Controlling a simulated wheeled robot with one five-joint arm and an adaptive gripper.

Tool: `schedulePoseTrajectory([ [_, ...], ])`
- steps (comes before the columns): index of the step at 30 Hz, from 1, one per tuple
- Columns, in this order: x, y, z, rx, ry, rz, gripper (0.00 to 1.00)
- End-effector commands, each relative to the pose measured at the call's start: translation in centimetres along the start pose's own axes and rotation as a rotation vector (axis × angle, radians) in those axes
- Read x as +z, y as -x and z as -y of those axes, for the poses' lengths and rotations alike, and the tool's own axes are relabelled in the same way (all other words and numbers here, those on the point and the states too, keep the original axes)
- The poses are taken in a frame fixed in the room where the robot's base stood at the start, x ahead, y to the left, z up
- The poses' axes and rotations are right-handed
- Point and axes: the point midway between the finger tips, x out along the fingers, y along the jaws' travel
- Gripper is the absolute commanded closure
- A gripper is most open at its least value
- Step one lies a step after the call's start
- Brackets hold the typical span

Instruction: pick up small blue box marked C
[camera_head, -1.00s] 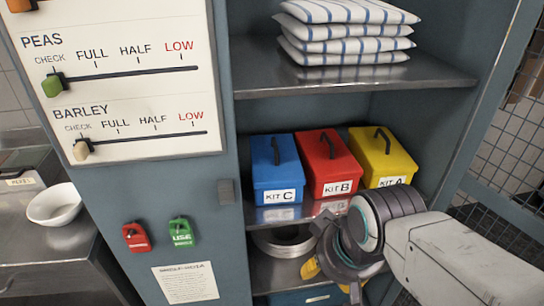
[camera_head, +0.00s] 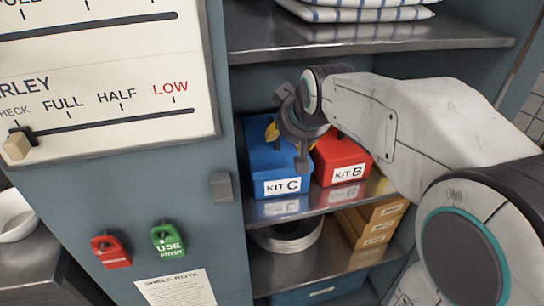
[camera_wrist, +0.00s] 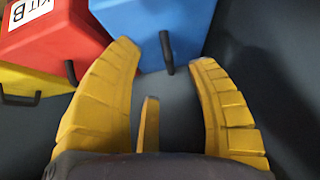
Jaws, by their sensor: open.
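The small blue box marked KIT C (camera_head: 265,170) stands on the middle shelf of the cabinet, at the left end of a row. My gripper (camera_head: 284,138) is in front of its upper part and hides much of its top. In the wrist view the blue box (camera_wrist: 180,22) is at the top, with its black handle (camera_wrist: 166,52) showing between the tips of my gripper (camera_wrist: 165,57). The yellow fingers are spread apart and hold nothing. Whether a finger touches the handle cannot be told.
The red box marked KIT B (camera_head: 342,162) stands just right of the blue box. A yellow box (camera_wrist: 28,80) shows beyond it in the wrist view. Striped folded cloths (camera_head: 350,12) lie on the upper shelf (camera_head: 370,40).

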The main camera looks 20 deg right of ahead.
Motion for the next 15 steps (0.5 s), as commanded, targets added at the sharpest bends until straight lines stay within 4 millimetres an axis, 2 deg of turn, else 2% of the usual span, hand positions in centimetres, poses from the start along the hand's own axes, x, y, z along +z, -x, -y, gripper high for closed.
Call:
schedulePoseTrajectory([
  [1,-0.7,-1.4,0.0,0.001,0.000,-0.022,0.48],
  [3,-1.9,-2.5,-0.1,0.001,-0.001,-0.051,0.48],
  [7,-3.5,-3.6,-0.1,0.002,-0.001,-0.086,0.48],
  [15,-4.3,-5.6,-0.1,0.002,-0.001,-0.098,0.48],
])
